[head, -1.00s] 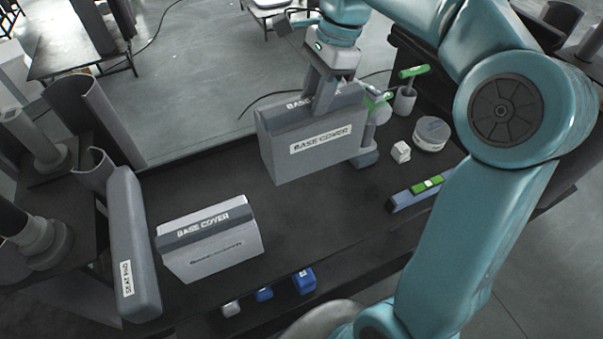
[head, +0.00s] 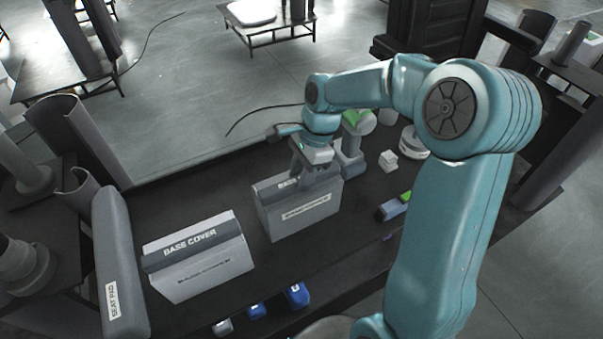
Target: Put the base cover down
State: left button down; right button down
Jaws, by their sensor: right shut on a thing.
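A grey box-like base cover (head: 290,222) with a white label stands upright at the middle of the dark table (head: 215,190). My right gripper (head: 311,180) comes down from above and is shut on its top edge. The cover's bottom is at or very close to the table top; I cannot tell whether it touches. A second base cover (head: 200,272) stands on the table to the left, apart from the held one. My left gripper is not in view.
A long grey seat pad (head: 115,265) lies at the table's left end. Behind and right of the held cover are a grey-and-green tool (head: 350,160), a small white box (head: 388,161) and a round tin (head: 413,142). Blue items (head: 297,294) sit below the front edge.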

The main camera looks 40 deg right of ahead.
jog(key=shift+a+r, duration=0.1)
jog(key=shift+r, duration=0.05)
jog(key=shift+f, duration=0.2)
jog(key=c, duration=0.8)
grip_release()
jog(key=shift+r, duration=0.1)
jog(key=shift+w+r, duration=0.1)
jog(key=shift+r, duration=0.15)
jog(key=v, duration=1.1)
jog(key=shift+r, duration=0.3)
